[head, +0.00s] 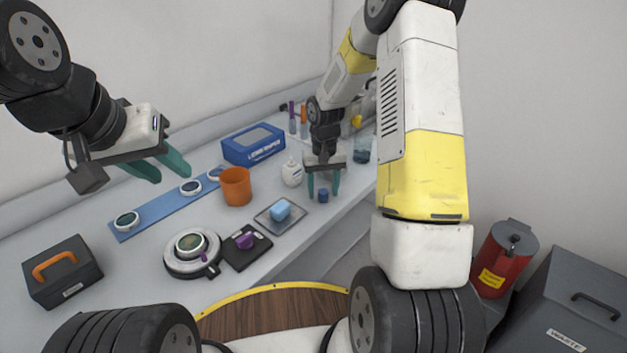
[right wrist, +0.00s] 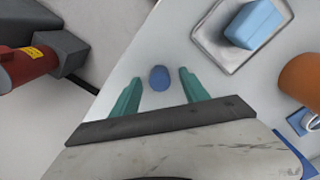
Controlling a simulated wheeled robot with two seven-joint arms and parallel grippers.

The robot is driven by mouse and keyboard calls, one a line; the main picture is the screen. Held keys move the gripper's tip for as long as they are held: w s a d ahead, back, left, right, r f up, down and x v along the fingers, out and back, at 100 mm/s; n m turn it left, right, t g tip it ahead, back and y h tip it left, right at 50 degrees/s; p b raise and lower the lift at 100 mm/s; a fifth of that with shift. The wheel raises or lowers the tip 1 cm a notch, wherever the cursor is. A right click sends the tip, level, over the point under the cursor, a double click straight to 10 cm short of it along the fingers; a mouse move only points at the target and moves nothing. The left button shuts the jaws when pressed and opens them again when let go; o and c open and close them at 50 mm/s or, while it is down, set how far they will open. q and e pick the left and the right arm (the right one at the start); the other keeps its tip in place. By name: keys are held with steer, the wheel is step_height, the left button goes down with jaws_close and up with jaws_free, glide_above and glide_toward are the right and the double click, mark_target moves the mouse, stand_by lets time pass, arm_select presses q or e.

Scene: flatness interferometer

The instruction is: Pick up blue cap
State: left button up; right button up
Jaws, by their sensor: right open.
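The small dark blue cap (head: 323,195) stands on the grey bench near its front edge, right of the tray. In the right wrist view the blue cap (right wrist: 159,78) lies between and slightly beyond the green fingertips, touching neither as far as I can see. My right gripper (head: 323,190) is open and points down at the cap; it also shows in the right wrist view (right wrist: 158,82). My left gripper (head: 168,172) hangs above the left part of the bench, its green fingers apart with nothing between them.
A metal tray (head: 265,222) with a light blue block (head: 280,210) sits left of the cap. An orange cup (head: 236,186), a white bottle (head: 292,172) and a blue box (head: 253,145) stand behind. A glass beaker (head: 362,152) stands at the right. The bench edge is close.

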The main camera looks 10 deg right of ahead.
steer(key=shift+f, duration=0.15)
jaws_close()
stand_by(0.4)
